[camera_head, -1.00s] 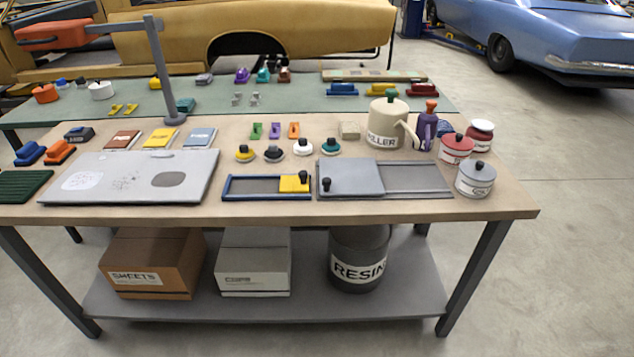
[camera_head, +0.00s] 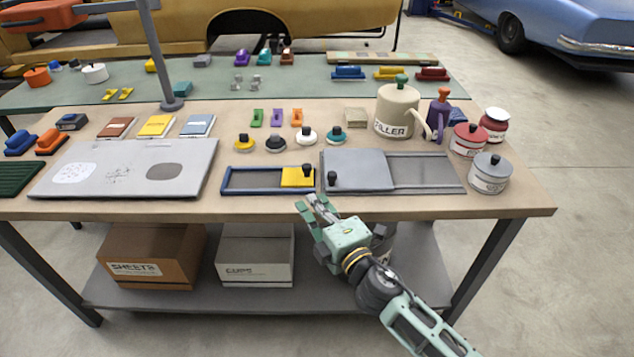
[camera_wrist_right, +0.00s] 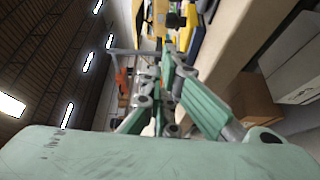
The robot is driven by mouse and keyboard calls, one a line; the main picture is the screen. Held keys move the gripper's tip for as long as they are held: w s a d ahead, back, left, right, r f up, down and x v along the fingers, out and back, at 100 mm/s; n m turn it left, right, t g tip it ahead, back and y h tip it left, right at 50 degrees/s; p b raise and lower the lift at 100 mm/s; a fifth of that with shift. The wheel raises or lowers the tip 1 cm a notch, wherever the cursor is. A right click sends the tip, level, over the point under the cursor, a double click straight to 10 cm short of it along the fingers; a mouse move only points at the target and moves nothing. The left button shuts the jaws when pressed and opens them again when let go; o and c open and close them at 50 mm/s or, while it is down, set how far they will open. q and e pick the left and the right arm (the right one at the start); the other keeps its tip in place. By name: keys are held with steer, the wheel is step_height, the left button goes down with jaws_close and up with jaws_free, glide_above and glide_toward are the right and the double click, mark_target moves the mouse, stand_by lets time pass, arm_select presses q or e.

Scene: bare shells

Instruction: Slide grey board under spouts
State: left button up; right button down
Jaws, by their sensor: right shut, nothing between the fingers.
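The grey board (camera_head: 360,168) is a flat sliding panel with a black knob (camera_head: 332,178) at its front left corner. It lies over the left half of a grey tray with rails (camera_head: 428,172); the right half is uncovered. The cream filler can (camera_head: 396,112) stands behind the tray, its spout (camera_head: 422,123) pointing right. A purple can (camera_head: 440,112) stands beside it. My right gripper (camera_head: 309,203) is shut and empty at the table's front edge, just below the left end of the tray. It also shows in the wrist view (camera_wrist_right: 170,62). My left gripper is out of view.
A blue-railed tray with a yellow slider (camera_head: 297,177) lies left of the grey tray. A large pale board (camera_head: 125,168) lies further left. Red and grey pots (camera_head: 490,176) stand at the right. Knobbed discs line up behind the trays.

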steer(key=x, duration=0.7)
steer(key=d, duration=0.3)
steer(key=shift+w+f, duration=0.15)
steer(key=shift+w, duration=0.2)
steer(key=shift+d, duration=0.4)
steer(key=shift+d, duration=0.2)
steer(key=d, duration=2)
steer(key=shift+w+b, duration=0.1)
steer(key=shift+b, duration=0.2)
steer(key=shift+a, duration=0.1)
